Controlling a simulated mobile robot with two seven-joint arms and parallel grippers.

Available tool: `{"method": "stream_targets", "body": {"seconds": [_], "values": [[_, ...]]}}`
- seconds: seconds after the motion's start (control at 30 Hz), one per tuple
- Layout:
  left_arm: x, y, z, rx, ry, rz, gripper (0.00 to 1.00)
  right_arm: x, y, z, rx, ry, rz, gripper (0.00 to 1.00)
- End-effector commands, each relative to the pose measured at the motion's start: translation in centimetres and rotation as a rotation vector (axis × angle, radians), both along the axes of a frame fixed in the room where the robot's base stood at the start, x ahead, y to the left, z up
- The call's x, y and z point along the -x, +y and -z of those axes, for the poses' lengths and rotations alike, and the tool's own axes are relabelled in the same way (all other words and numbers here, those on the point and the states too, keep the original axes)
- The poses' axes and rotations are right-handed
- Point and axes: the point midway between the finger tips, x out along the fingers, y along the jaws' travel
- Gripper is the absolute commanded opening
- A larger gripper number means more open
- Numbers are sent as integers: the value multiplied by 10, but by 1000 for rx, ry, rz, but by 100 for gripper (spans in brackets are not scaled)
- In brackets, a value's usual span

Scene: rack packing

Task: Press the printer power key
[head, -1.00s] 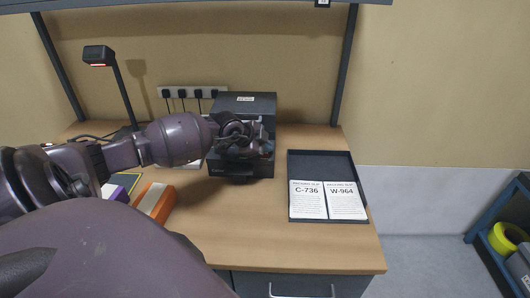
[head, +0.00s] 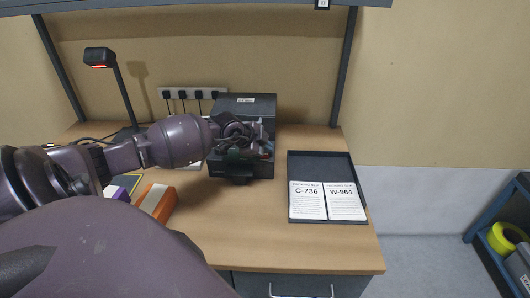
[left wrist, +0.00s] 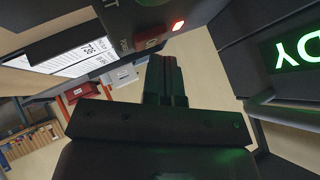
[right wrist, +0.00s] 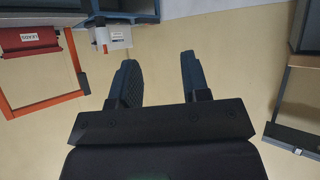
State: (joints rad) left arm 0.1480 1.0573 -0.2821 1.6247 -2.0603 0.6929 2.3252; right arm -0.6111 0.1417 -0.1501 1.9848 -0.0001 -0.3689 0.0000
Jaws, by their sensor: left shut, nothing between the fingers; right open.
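The black printer (head: 245,103) stands at the back middle of the bench. My left arm reaches in from the left, and its gripper (head: 262,146) is at the printer's front, covering part of it. In the left wrist view the shut, empty left fingers (left wrist: 166,62) point at a gap beside a dark panel. On that panel are a small dark red key (left wrist: 150,42) and a lit red lamp (left wrist: 178,25). The fingertips look close to the key; contact cannot be told. A green lit display (left wrist: 300,48) shows at right. My right gripper (right wrist: 155,82) is open and empty.
A black tray (head: 321,160) with two packing slips lies right of the printer. A power strip (head: 190,92) is on the wall. The bench front middle is clear.

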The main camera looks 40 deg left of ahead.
Motion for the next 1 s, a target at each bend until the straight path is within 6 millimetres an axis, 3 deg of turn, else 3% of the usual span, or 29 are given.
{"method": "stream_targets", "body": {"seconds": [0.2, 0.57, 1.0], "values": [[0, 0, -6, 0, 1, 0, 0, -4, 1, -14, 0, -13, -2, 43], [0, 0, -8, -1, 1, -1, 0, -12, 2, -21, 0, -30, -7, 43], [0, 0, -37, 0, 0, 0, 0, -2, 0, -40, 1, -5, -2, 43]]}}
